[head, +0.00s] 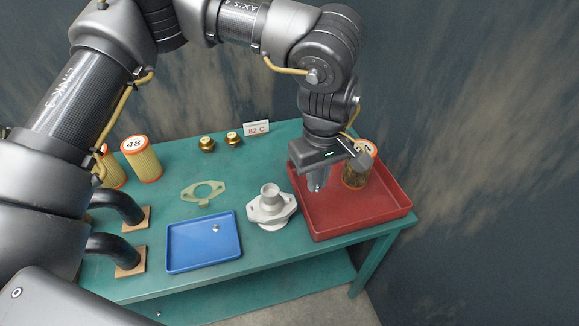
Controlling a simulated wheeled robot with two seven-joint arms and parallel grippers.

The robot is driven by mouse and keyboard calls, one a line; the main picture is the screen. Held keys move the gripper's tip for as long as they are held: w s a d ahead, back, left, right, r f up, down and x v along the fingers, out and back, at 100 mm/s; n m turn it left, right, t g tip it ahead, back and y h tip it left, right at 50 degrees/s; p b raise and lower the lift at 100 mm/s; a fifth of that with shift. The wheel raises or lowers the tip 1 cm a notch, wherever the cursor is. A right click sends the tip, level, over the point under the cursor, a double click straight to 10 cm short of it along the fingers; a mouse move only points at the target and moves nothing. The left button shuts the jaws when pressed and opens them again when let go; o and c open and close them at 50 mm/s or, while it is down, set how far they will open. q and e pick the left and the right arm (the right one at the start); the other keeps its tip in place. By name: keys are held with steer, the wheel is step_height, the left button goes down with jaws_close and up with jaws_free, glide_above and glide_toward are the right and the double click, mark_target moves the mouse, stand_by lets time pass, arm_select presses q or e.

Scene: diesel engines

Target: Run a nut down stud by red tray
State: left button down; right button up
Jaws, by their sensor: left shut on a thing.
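The red tray (392,214) sits at the right end of the green table. A pale grey flanged housing (270,206) with a raised round neck stands just left of it; I cannot make out its studs clearly at this size. My left gripper (316,186) points down over the left part of the red tray, right of the housing and apart from it. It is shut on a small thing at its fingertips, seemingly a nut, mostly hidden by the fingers. One small silvery nut (215,228) lies in the blue tray (190,257). My right gripper is not in view.
A dirty filter (356,178) stands in the red tray beside my gripper. A gasket (203,191), two brass fittings (207,144), a temperature sign (257,128), orange-ended filters (142,160) and black bent pipes (118,205) on wooden blocks stand on the table.

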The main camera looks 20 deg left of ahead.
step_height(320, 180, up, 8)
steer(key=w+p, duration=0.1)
steer(key=p, duration=0.6)
arm_select(q)
steer(key=shift+w+a+f+n+b, duration=0.4)
steer(key=shift+w+a+f+n, duration=1.45)
steer(key=shift+n, duration=2.85)
steer(key=shift+w+a+f+n+b, duration=0.45)
steer(key=shift+w+a+f+n, duration=0.5)
steer(key=shift+f+n, duration=2.7)
steer(key=shift+w+a+f+n+b, duration=0.4)
steer(key=shift+w+a+f+n, duration=1)
steer(key=shift+n, duration=4.35)
step_height(320, 180, down, 4)
steer(key=b, duration=0.3)
steer(key=shift+d+r, duration=0.15)
steer(key=shift+w+r, duration=0.1)
steer(key=shift+r, duration=0.2)
steer(key=shift+f, duration=0.1)
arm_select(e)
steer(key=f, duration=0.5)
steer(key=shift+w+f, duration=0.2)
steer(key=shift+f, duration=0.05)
arm_select(q)
steer(key=shift+f+b, duration=0.3)
steer(key=shift+b, duration=0.05)
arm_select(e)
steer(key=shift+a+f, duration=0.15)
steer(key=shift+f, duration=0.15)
